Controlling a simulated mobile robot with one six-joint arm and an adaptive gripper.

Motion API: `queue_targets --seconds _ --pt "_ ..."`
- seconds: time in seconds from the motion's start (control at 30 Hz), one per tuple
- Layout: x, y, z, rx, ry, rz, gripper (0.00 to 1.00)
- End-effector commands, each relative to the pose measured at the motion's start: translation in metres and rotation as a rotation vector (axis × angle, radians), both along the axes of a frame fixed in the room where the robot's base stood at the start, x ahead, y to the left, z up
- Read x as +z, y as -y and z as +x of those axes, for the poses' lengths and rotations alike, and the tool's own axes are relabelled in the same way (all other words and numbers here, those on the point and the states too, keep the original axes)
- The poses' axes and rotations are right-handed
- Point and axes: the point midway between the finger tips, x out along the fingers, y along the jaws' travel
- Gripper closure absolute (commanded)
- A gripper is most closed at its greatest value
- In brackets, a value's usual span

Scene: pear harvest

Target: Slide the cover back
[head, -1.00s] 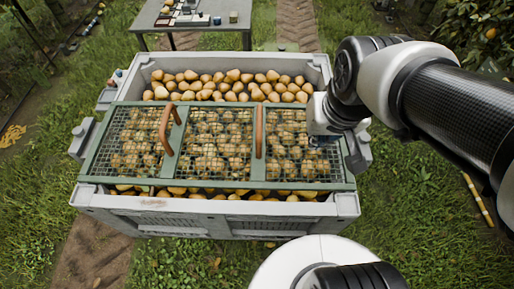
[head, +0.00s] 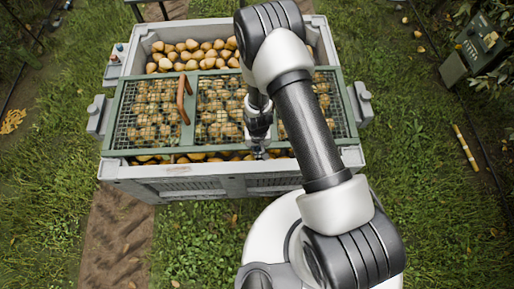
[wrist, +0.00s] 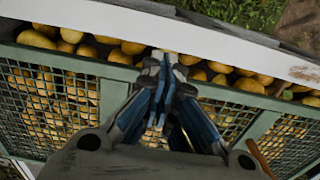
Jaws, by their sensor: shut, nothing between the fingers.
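The cover is a green-framed wire mesh lid (head: 118,127) lying across the grey crate. Pears show through its mesh, and it also shows in the wrist view (wrist: 113,93). One brown curved handle (head: 181,100) stands near its left third; the other is mostly hidden behind my arm, with a brown piece (wrist: 258,158) at the lower right of the wrist view. My gripper (head: 258,152) is shut and empty, pointing down above the near edge of the cover. In the wrist view its fingertips (wrist: 165,60) lie over the strip between cover edge and crate rim.
The grey crate (head: 230,186) is full of pears (head: 190,55), uncovered in a band at the far side and a narrow strip at the near side. A green box (head: 475,50) stands at the right. Grass surrounds the crate.

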Motion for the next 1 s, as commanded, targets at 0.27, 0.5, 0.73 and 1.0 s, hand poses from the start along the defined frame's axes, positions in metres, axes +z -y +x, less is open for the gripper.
queue_targets --seconds 0.27,0.5,0.73,1.0 --pt "-0.034 0.000 -0.011 0.000 -0.012 -0.004 1.00" --pt "-0.084 0.000 -0.011 0.000 -0.012 -0.004 1.00" --pt "-0.121 0.000 -0.001 -0.002 -0.005 -0.001 1.00" --pt "-0.118 0.001 0.027 -0.001 -0.009 -0.003 1.00"
